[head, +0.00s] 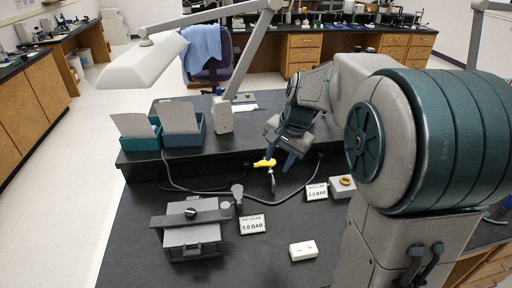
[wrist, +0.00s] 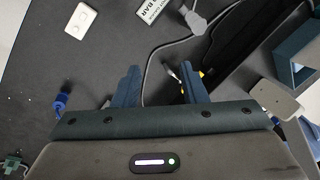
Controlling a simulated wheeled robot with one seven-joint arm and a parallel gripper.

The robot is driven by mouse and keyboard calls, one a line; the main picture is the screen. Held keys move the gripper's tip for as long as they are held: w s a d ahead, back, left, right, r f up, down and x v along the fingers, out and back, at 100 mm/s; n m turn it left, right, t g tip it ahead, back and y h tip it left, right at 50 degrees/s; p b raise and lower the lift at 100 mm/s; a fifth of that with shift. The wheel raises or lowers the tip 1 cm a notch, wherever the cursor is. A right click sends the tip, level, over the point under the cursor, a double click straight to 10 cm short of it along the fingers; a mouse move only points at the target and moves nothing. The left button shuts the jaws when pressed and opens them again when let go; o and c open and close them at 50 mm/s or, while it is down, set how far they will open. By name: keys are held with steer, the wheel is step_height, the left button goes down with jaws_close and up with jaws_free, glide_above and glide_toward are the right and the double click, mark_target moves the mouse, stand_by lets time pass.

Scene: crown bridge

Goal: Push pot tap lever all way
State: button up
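A yellow tap lever (head: 264,162) shows in the head view on a small metal fitting on the dark bench, in front of the raised shelf. My gripper (head: 281,152) points down right at it; whether they touch I cannot tell. In the wrist view my gripper (wrist: 158,85) has its two fingers apart with nothing held between them. Small yellow parts (wrist: 183,90) show beside the right finger, which partly hides them. The grey pot (head: 193,245) with a bar across its lid stands at the front left of the bench.
A pot gauge sign (head: 252,225) and a main line sign (head: 317,192) both read 0.0 BAR. A hose (head: 205,192) runs along the bench. A white block (head: 303,250), a grey box with a yellow ring (head: 342,187) and a lamp base (head: 222,115) stand around.

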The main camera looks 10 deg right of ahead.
steer(key=w+d+f+m+y+p, duration=0.1)
steer(key=w+m, duration=0.1)
steer(key=w, duration=0.4)
steer(key=w+d+f+m+p, duration=0.1)
steer(key=w+d+m, duration=0.15)
steer(key=w, duration=0.25)
steer(key=m+y+p, duration=0.1)
steer(key=m, duration=0.3)
glide_toward(262, 164)
steer(key=shift+m, duration=0.25)
steer(key=p+x, duration=0.1)
steer(key=x, duration=0.3)
steer(key=p+x, duration=0.1)
steer(key=x, duration=0.3)
steer(key=shift+w+a+f+p, duration=0.1)
steer(key=shift+w+a+p, duration=0.1)
steer(key=shift+a+p, duration=0.1)
jaws_close()
